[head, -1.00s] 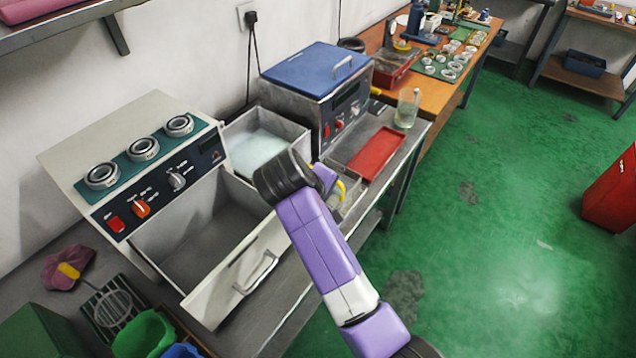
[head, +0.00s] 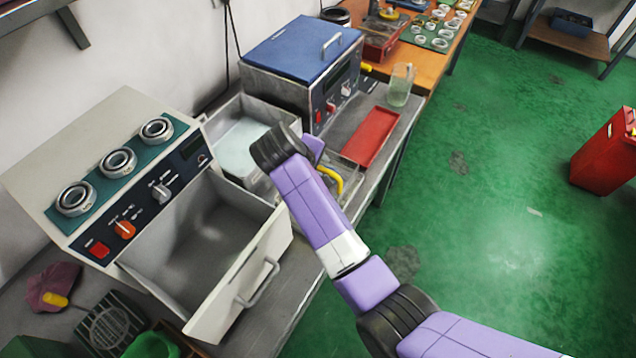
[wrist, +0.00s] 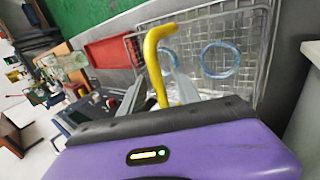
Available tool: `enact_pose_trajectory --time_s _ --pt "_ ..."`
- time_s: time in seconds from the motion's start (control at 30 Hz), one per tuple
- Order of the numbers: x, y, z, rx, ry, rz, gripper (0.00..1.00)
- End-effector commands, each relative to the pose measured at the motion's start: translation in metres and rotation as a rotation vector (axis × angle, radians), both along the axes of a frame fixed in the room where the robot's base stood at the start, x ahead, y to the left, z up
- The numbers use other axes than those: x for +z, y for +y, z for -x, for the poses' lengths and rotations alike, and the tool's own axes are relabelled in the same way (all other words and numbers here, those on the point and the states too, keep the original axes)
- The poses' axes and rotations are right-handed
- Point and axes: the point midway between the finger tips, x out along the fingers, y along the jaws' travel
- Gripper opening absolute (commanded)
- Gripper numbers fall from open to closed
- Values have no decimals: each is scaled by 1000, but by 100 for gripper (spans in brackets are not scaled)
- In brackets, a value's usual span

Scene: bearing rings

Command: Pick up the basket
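The basket is a wire-mesh one (wrist: 262,48) with a curved yellow handle (wrist: 153,58). In the head view, the yellow handle (head: 336,182) shows just right of my wrist, and my arm hides much of the basket. My gripper (wrist: 158,92) is open in the wrist view, with a grey finger on each side of the handle's lower part. I cannot tell whether either finger touches it. Blue-grey rings (wrist: 220,58) lie in the basket. The gripper's fingers are hidden in the head view.
A red tray (head: 371,137) and a glass beaker (head: 400,85) stand beyond the basket on the bench. A blue-lidded machine (head: 303,62) and a bath of pale liquid (head: 243,140) are behind it. An open drawer (head: 243,275) juts out at left.

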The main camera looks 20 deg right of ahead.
Motion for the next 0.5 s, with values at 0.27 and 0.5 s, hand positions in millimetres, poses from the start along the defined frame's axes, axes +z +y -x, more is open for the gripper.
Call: enact_pose_trajectory --time_s 0.27,0.5 --pt "-22 -13 -9 -1 0 0 39" --pt "-22 -13 -10 0 -1 -1 33"
